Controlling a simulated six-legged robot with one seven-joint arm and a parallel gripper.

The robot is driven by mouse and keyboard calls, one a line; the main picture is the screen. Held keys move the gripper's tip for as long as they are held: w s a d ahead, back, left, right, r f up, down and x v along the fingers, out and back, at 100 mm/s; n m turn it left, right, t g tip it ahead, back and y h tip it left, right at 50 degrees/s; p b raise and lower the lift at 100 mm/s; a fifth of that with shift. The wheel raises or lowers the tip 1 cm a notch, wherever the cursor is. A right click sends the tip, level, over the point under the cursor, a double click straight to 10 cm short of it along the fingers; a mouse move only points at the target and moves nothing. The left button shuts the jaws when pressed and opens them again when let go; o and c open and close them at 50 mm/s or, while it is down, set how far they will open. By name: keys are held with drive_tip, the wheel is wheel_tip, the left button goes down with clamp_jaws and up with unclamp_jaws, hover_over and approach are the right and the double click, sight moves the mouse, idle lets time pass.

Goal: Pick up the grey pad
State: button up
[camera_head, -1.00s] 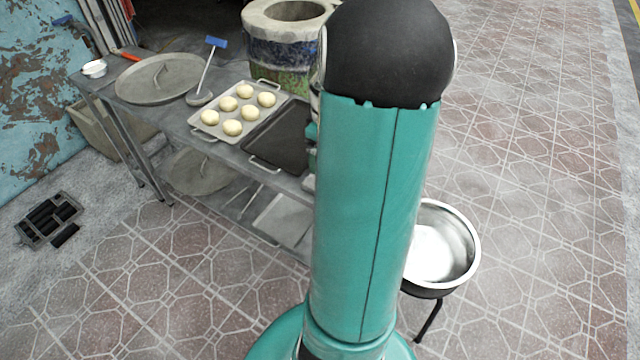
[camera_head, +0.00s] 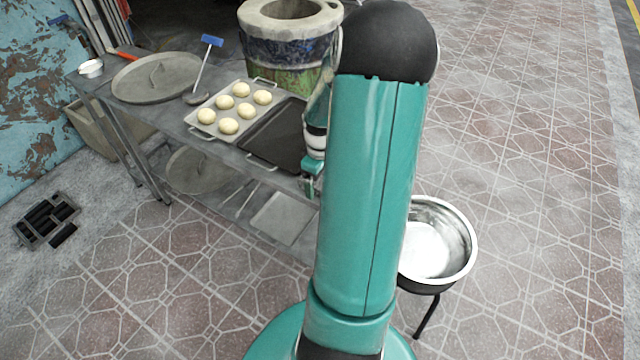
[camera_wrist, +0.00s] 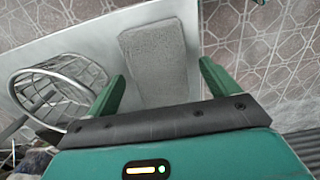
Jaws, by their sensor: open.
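The grey pad (camera_wrist: 153,62) shows in the wrist view as a flat, roughly rectangular, rough-textured piece lying on a pale metal surface (camera_wrist: 90,46). My gripper (camera_wrist: 162,82) is open, with its two green fingers spread to either side of the pad's near part as seen from the wrist. The pad appears beyond the fingertips; I cannot tell the exact gap, and nothing is held. In the head view my gripper (camera_head: 311,185) is partly hidden behind my arm at the right end of the metal table, and the pad is hidden there.
A wire basket (camera_wrist: 58,88) stands left of the pad. A steel bowl (camera_head: 462,225) stands right of my arm.

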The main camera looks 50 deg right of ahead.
sight(321, 180)
drive_tip(key=c, duration=1.1)
drive_tip(key=shift+r, duration=0.1)
drive_tip(key=shift+r, duration=0.45)
wheel_tip(321, 180, up, 2)
drive_tip(key=shift+d+r, duration=0.15)
drive_tip(key=shift+r, duration=0.1)
drive_tip(key=s+d+r, duration=0.2)
drive_tip(key=d+r, duration=0.1)
drive_tip(key=d, duration=0.1)
drive_tip(key=s+d+r, duration=0.2)
drive_tip(key=d+r, duration=0.1)
drive_tip(key=d, duration=0.1)
drive_tip(key=s+d+r, duration=0.2)
drive_tip(key=d+r, duration=0.1)
drive_tip(key=d, duration=0.1)
drive_tip(key=shift+s+d+r, duration=0.1)
drive_tip(key=shift+d+r, duration=0.05)
drive_tip(key=shift+r, duration=0.05)
